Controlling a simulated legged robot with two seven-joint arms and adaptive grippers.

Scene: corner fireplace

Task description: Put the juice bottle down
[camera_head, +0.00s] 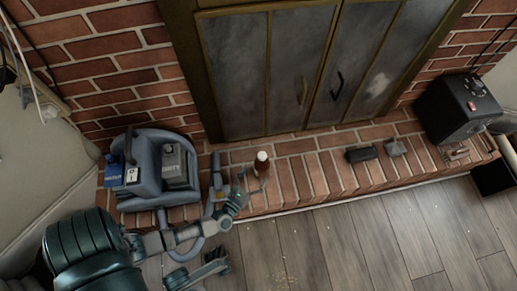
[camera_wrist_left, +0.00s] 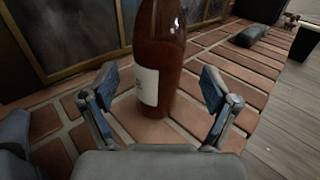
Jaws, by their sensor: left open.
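The juice bottle (camera_head: 262,167) is reddish brown with a white cap, upright on the brick hearth (camera_head: 320,174). In the left wrist view the bottle (camera_wrist_left: 163,62) shows a white label, its base rests on the bricks and its top is cut off. My left gripper (camera_head: 252,184) is low beside the bottle. In the wrist view the left gripper (camera_wrist_left: 160,88) has its fingers spread on both sides of the bottle, with gaps between them and the glass.
A blue-grey carpet cleaner (camera_head: 150,168) with a hose stands left on the hearth. Two small dark objects (camera_head: 362,154) lie right of the bottle, and a black box-shaped device (camera_head: 455,108) stands far right. Fireplace doors (camera_head: 300,75) rise behind. The wooden floor (camera_head: 340,240) in front looks mostly clear.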

